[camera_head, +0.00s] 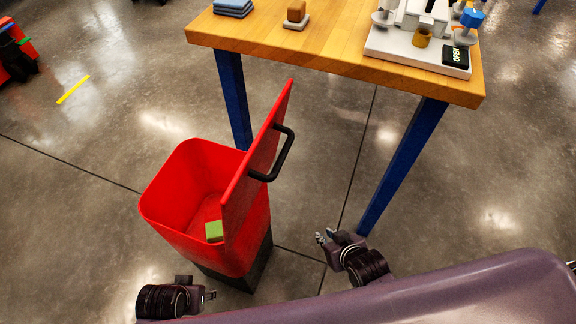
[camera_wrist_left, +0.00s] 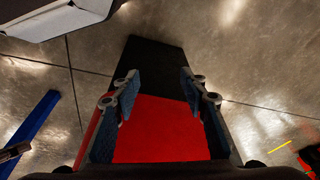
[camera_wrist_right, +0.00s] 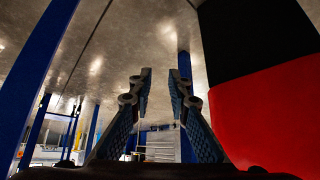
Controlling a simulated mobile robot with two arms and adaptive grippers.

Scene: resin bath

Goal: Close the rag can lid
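The red rag can (camera_head: 190,215) stands on the floor in front of the table, on a black base (camera_head: 240,270). Its red lid (camera_head: 258,160) is open and stands steeply up along the can's right side. A black handle (camera_head: 284,155) sits on the lid's right face. My right gripper (camera_head: 322,237) is right of the can, below the handle and apart from it; its fingers are open and empty in the right wrist view (camera_wrist_right: 160,90). My left gripper (camera_head: 212,296) is low at the can's near side; its fingers are open in the left wrist view (camera_wrist_left: 155,88), facing the can's wall (camera_wrist_left: 160,130).
A green block (camera_head: 214,231) lies inside the can.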

